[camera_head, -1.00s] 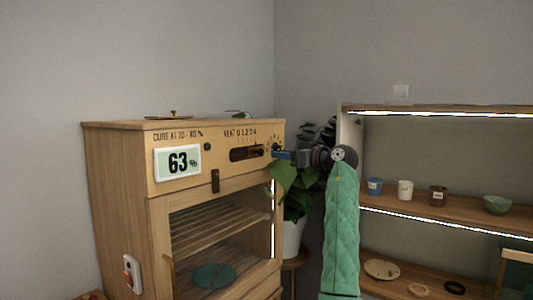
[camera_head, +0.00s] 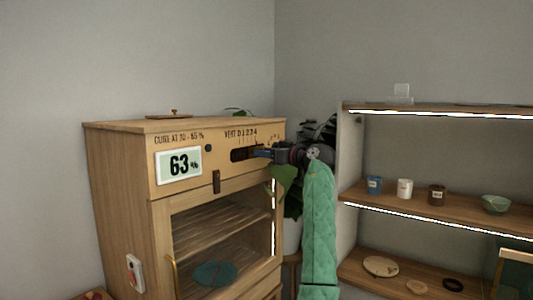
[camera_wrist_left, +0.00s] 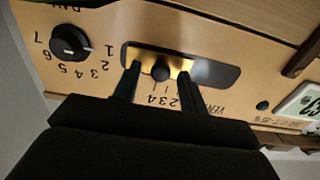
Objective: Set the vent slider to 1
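The vent slider is a dark slot (camera_head: 237,155) in the wooden cabinet's front panel, under the label VENT 0 1 2 3 4. In the left wrist view, which is upside down, its round dark knob (camera_wrist_left: 160,72) sits on a gold plate near the high-number end, by the 3 and 4. My left gripper (camera_head: 262,153) reaches the slot from the right. Its fingers (camera_wrist_left: 158,78) stand on both sides of the knob, with small gaps. The gripper hides the knob in the head view. My right gripper is not in view.
A black numbered dial (camera_wrist_left: 70,43) is close beside the slot. A display (camera_head: 179,165) reads 63 %. The cabinet (camera_head: 120,190) has a glazed door below the panel. A plant (camera_head: 284,180) and a shelf with cups (camera_head: 440,208) stand to the right.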

